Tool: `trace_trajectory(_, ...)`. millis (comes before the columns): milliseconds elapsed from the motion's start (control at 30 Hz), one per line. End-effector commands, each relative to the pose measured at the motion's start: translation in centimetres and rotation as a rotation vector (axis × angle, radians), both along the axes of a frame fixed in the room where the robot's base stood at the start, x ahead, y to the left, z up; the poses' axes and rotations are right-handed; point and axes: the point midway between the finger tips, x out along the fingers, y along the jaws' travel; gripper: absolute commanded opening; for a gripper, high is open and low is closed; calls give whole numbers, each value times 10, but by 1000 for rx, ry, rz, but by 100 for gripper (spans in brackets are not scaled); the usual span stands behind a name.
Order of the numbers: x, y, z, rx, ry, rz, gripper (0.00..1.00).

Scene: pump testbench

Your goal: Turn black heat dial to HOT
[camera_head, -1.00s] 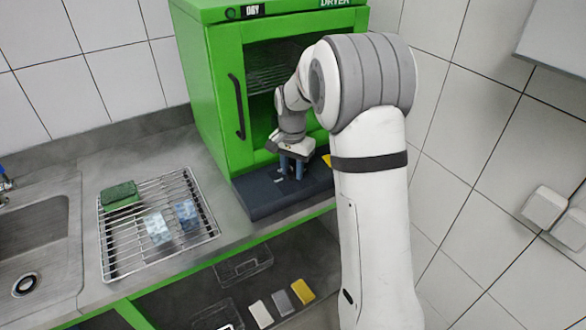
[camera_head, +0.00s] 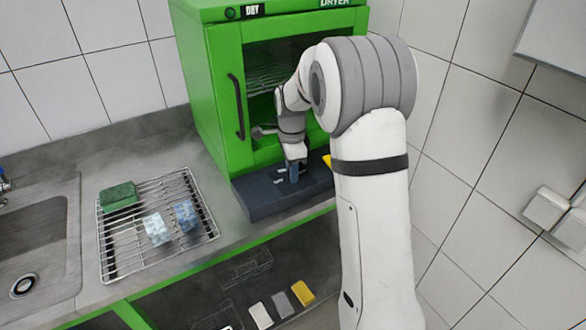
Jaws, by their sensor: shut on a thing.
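My gripper (camera_head: 293,178) points down onto the dark control panel (camera_head: 258,200) in front of the green dryer (camera_head: 212,80). Its blue-grey fingers are shut around the black heat dial on top of the panel. The dial itself is hidden between and behind the fingers, so its pointer cannot be read. Small white markings (camera_head: 279,181) show on the panel beside the fingers. My wrist is in front of the dryer's window.
A yellow item (camera_head: 327,161) sits by the panel's right end, partly behind my arm. A wire rack (camera_head: 118,249) with a green sponge (camera_head: 119,196) and two pale blue pieces stands left, beside the sink (camera_head: 38,240). Several flat blocks lie on the shelf below.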

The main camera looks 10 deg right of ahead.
Motion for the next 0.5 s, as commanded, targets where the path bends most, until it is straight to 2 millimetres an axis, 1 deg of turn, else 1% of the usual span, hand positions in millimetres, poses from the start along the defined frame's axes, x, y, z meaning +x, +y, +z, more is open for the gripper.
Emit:
trace_trajectory(33, 3, 0, 3, 0, -12, -18, 7)
trace_trajectory(300, 3, 0, 4, 1, -12, -72, 7)
trace_trajectory(500, 3, 0, 4, 1, -13, -78, 7)
